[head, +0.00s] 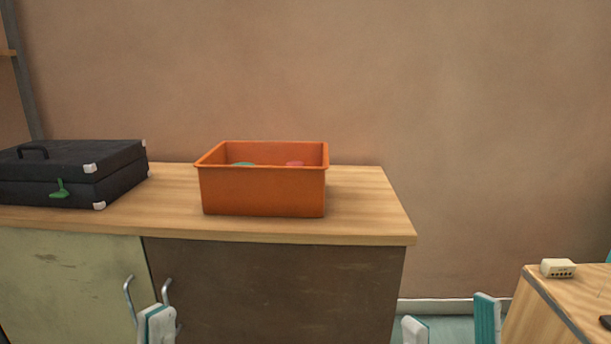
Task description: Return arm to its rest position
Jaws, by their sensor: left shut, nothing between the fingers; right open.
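My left gripper (157,325) shows at the bottom edge, left of centre, in front of the cabinet doors. Its white and teal fingers are together with nothing between them. My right gripper (451,322) shows at the bottom edge, right of centre. Its two fingers stand wide apart and the gap is empty. Both grippers are low in the view, apart from the things on the cabinet top. The rest of both arms is out of view.
A cabinet (365,205) with a wooden top holds an orange bin (262,192) with teal and pink things barely visible inside, and a black case (70,172) with a green tag. Metal handles (129,300) stick out near my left gripper.

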